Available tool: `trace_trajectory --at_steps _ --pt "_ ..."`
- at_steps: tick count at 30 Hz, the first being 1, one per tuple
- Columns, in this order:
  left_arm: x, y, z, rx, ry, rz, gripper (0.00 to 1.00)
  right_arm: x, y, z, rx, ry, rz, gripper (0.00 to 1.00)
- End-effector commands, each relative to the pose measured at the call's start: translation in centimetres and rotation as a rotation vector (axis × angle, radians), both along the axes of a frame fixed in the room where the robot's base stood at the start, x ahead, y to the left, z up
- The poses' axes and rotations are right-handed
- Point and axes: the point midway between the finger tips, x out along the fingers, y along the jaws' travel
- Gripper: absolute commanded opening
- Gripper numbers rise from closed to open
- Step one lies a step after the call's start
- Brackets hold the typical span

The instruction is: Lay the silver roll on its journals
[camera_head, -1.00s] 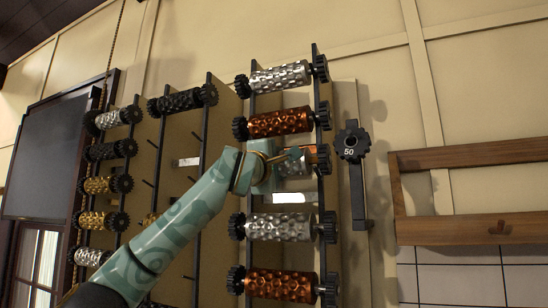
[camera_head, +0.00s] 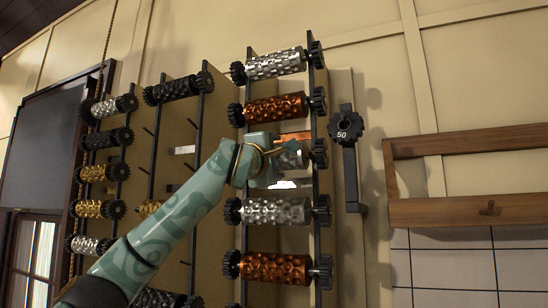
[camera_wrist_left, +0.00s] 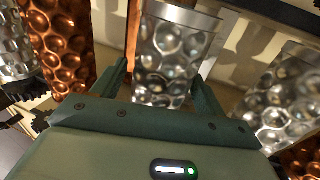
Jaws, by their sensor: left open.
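A silver dimpled roll (camera_head: 293,156) is at the third level of the right-hand rack (camera_head: 315,115), between copper and silver rolls. Its right end is by a black gear (camera_head: 319,153); its left end is hidden behind my left gripper (camera_head: 270,158). In the left wrist view the silver roll (camera_wrist_left: 172,45) lies between the two fingers of my left gripper (camera_wrist_left: 163,78), which are open and stand on either side of it. I cannot tell whether the fingers touch it, or whether both its ends rest on the rack. My right gripper is not in view.
A copper roll (camera_head: 275,109) is just above and another silver roll (camera_head: 275,211) just below, close to my gripper. More racks of rolls stand left. A black gear tool marked 50 (camera_head: 346,128) hangs at right, and a wooden frame (camera_head: 440,211) is beyond it.

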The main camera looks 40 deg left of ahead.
Motion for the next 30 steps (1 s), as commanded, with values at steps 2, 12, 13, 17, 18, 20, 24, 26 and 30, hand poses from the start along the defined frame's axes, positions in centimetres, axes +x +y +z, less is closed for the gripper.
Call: trace_trajectory --at_steps 2,12,13,17,18,20,24,26,30 --pt "-0.2 0.0 -0.1 0.0 -0.001 0.0 0.73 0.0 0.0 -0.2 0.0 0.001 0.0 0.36" --pt "-6.5 -2.0 -2.3 0.003 -0.009 -0.001 0.73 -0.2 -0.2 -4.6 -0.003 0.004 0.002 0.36" --pt "-7.3 -2.3 -2.4 0.004 -0.01 -0.002 0.73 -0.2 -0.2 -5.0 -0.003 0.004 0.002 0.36" --pt "-10.5 -3.3 -3.2 0.004 -0.01 -0.001 0.73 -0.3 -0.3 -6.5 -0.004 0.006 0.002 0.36" --pt "-11.4 -3.6 -3.4 0.004 -0.009 -0.001 0.73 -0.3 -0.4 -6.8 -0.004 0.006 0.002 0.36" --pt "-12.5 -4.0 -3.6 0.004 -0.01 -0.002 0.73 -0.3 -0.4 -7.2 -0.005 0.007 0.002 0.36" --pt "-14.3 -4.6 -3.9 0.004 -0.009 -0.001 0.73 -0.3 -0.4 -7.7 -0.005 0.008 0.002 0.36" --pt "-14.8 -4.7 -4.0 0.003 -0.009 -0.001 0.73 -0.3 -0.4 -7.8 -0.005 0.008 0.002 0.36" --pt "-15.2 -4.8 -4.0 0.004 -0.007 -0.001 0.73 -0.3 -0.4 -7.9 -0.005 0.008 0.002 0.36"
